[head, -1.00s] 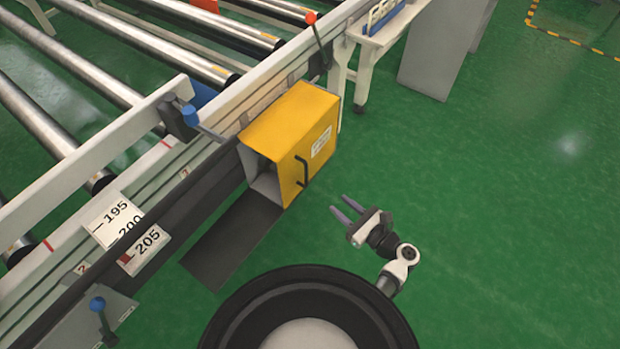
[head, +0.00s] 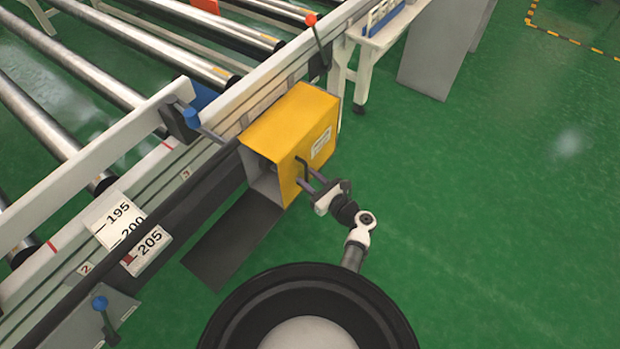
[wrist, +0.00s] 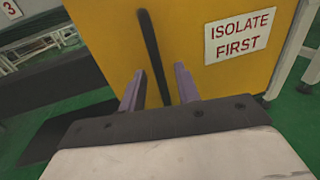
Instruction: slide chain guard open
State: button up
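The yellow chain guard (head: 290,125) is a box mounted on the side of the conveyor frame, with an open left end. A dark bar handle (wrist: 152,55) stands out from its front face. My gripper (head: 308,178) is at the handle, and its fingers point at the guard's face. In the wrist view the two fingers (wrist: 160,86) are apart, with the handle between them. A gap shows on both sides of the handle, so the fingers are open around it. In the head view the gripper hides the handle's lower part.
A white label reading "ISOLATE FIRST" (wrist: 238,34) is on the guard's face. A scale plate marked 205 (head: 147,250) and a blue-knobbed lever (head: 104,312) are on the rail to the left. A red-knobbed lever (head: 315,35) stands behind. Green floor (head: 470,220) is clear on the right.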

jog(key=shift+c, duration=0.3)
grip_shut()
jog(key=shift+a, duration=0.1)
